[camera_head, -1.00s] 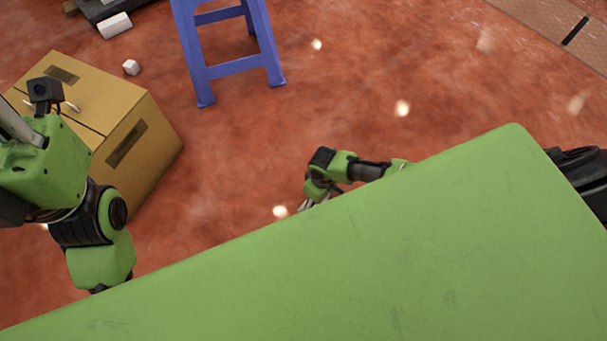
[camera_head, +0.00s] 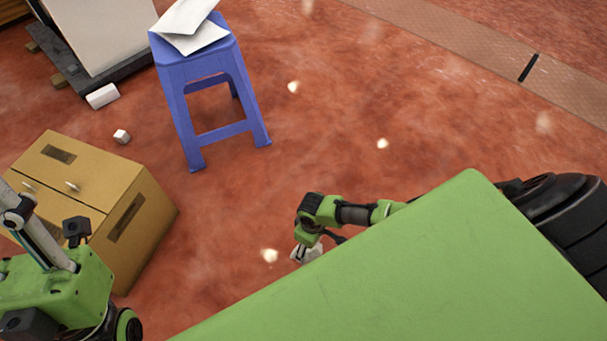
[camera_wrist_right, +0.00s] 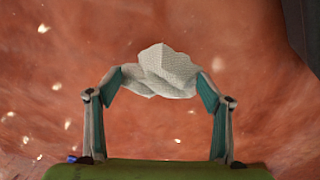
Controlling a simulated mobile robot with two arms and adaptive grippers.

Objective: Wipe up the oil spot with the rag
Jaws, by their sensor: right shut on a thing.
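A white, finely dotted rag (camera_wrist_right: 163,72) is pinched between the fingertips of my right gripper (camera_wrist_right: 160,82) in the right wrist view. It is bunched up and sticks out past the fingers, above the red floor. In the head view my right gripper (camera_head: 308,248) hangs low over the floor beyond my green body, with a pale bit of rag at its tip. My left gripper (camera_head: 38,228) is at the left edge over the cardboard box, partly cut off, and its jaw opening does not show. I cannot make out a distinct oil spot; pale bright patches dot the floor.
A cardboard box (camera_head: 135,215) stands at the left. A blue stool (camera_head: 222,132) with white sheets (camera_head: 190,30) on it stands behind. The floor to the right of the stool is open.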

